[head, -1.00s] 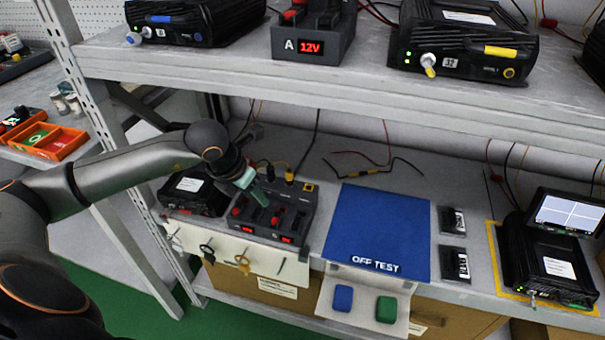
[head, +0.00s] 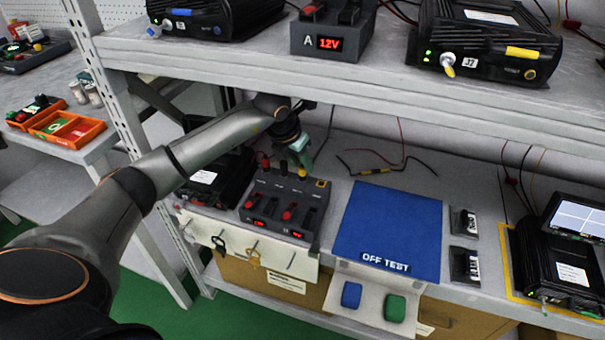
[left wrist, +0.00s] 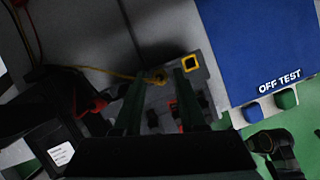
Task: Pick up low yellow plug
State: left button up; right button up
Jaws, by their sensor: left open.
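The low yellow plug (head: 302,173) stands at the back of the lower dark power unit (head: 284,203), on the lower shelf. My left gripper (head: 303,158) hangs just above it, with its green fingers pointing down. In the left wrist view the yellow plug (left wrist: 157,78), with its yellow cable, shows between the tips of the two open fingers (left wrist: 160,84). I cannot tell whether the fingers touch it. The power unit has red switches and red displays on its front. My right gripper is not in view.
The upper shelf edge (head: 330,82) runs above my left forearm. A black device (head: 215,180) stands left of the power unit. The blue OFF TEST mat (head: 388,225) lies to its right. A framed black device with a screen (head: 575,217) stands farther right.

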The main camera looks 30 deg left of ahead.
pick_arm(q)
jog(key=x, duration=0.2)
jog(key=shift+f, duration=0.4)
grip_shut()
jog(key=shift+a+r, duration=0.1)
jog(key=shift+r, duration=0.55)
notch_tip(320, 180, up, 3)
jog(key=shift+f, duration=0.2)
jog(key=s+a, duration=0.1)
jog(key=s, duration=1.7)
jog(key=shift+f+b, duration=0.2)
jog(key=shift+b, duration=0.15)
